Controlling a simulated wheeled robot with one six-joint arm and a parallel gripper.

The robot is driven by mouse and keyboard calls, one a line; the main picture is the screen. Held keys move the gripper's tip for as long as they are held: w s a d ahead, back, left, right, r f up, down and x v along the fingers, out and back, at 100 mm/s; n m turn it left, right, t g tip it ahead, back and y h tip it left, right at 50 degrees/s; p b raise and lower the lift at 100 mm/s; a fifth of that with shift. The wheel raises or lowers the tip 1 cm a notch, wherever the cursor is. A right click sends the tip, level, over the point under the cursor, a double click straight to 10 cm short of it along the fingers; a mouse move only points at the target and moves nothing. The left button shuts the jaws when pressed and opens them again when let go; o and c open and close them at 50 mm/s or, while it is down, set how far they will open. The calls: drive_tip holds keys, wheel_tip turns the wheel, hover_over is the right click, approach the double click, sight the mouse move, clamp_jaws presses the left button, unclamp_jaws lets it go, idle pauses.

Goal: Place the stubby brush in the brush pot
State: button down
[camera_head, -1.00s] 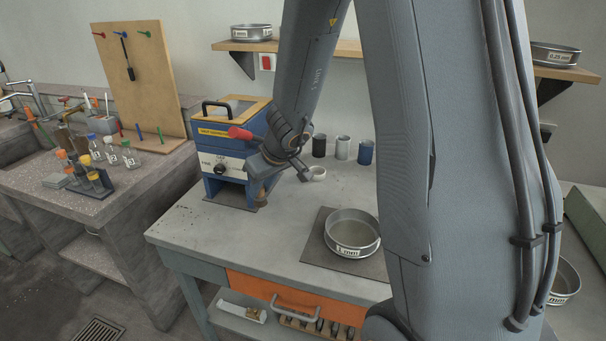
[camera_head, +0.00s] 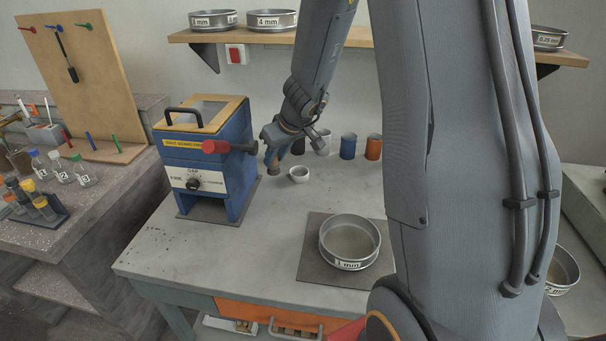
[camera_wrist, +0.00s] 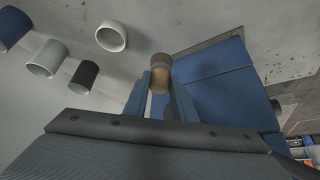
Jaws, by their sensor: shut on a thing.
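My gripper (camera_head: 274,158) is shut on the stubby brush (camera_head: 275,168), just right of the blue machine and left of a small white dish. In the wrist view, the brush (camera_wrist: 161,62) is a short tan-brown cylinder between the two fingers (camera_wrist: 160,88). Its far end sticks out past the fingertips. Several cups stand at the back of the bench: a pale grey one (camera_head: 323,146), a blue one (camera_head: 348,147) and an orange one (camera_head: 373,148). A dark cup (camera_wrist: 83,77) shows in the wrist view. I cannot tell which cup is the brush pot.
The blue machine (camera_head: 207,160) with its red-ended lever stands left of my gripper. The white dish (camera_head: 299,175) is close on the right. A sieve (camera_head: 349,243) sits on a dark mat (camera_head: 312,257) nearer the front. The bench between machine and mat is clear.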

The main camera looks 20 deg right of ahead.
drive_tip(key=w+d+r+p, duration=0.2)
drive_tip(key=w+d, duration=0.3)
drive_tip(key=d, duration=0.5)
drive_tip(key=shift+m+h, duration=0.3)
drive_tip(key=shift+m, duration=0.1)
drive_tip(key=shift+d+f+b, duration=0.15)
drive_tip(key=shift+f+b, duration=0.6)
drive_tip(key=shift+f, duration=4.5)
drive_tip(key=shift+w+f+b, duration=0.1)
drive_tip(key=shift+f+b, duration=0.05)
drive_tip(key=shift+b, duration=0.2)
drive_tip(key=c, duration=1.5)
unclamp_jaws()
drive_tip(key=shift+r+p, duration=0.2)
drive_tip(key=shift+p, duration=0.15)
